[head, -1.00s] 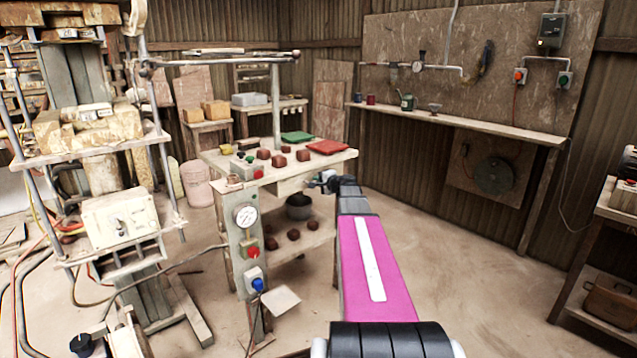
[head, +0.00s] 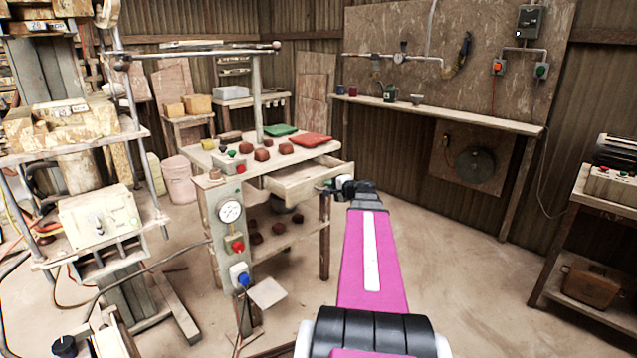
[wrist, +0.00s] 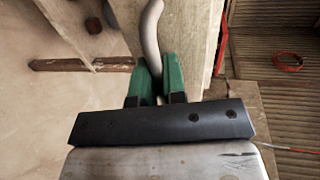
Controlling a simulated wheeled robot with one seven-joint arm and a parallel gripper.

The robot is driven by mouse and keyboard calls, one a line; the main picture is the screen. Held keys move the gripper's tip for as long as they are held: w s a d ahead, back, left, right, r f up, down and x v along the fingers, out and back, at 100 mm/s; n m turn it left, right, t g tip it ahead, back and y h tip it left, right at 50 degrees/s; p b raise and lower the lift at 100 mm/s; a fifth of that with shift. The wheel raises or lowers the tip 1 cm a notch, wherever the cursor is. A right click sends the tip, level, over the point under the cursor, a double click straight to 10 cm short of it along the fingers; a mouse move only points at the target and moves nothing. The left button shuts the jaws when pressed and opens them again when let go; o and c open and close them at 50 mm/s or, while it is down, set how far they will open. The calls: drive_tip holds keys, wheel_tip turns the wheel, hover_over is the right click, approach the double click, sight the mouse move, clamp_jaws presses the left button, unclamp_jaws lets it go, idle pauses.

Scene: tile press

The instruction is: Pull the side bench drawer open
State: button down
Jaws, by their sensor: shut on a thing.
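The side bench drawer (head: 297,187) is a pale wooden box that stands partly out of the bench (head: 225,168), and its open top shows. In the wrist view, a curved grey handle (wrist: 151,30) runs down between the green fingers of my gripper (wrist: 158,88). My gripper is shut on this handle. In the head view, my gripper (head: 328,187) is small, at the drawer's front right end, and the handle is mostly hidden there.
Red-brown blocks, a green tile (head: 280,130) and a red tile (head: 311,140) lie on the bench top. A press (head: 70,130) stands at the left. A side table (head: 590,203) stands at the right. The floor (head: 450,290) right of my arm is clear.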

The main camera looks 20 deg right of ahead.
drive_tip(key=shift+f+v, duration=0.25)
drive_tip(key=shift+v, duration=0.95)
drive_tip(key=shift+f+v, duration=0.25)
drive_tip(key=shift+v, duration=0.95)
drive_tip(key=shift+s, duration=0.1)
drive_tip(key=c, duration=1.2)
unclamp_jaws()
drive_tip(key=v, duration=1)
drive_tip(key=shift+s, duration=0.35)
drive_tip(key=shift+d, duration=0.1)
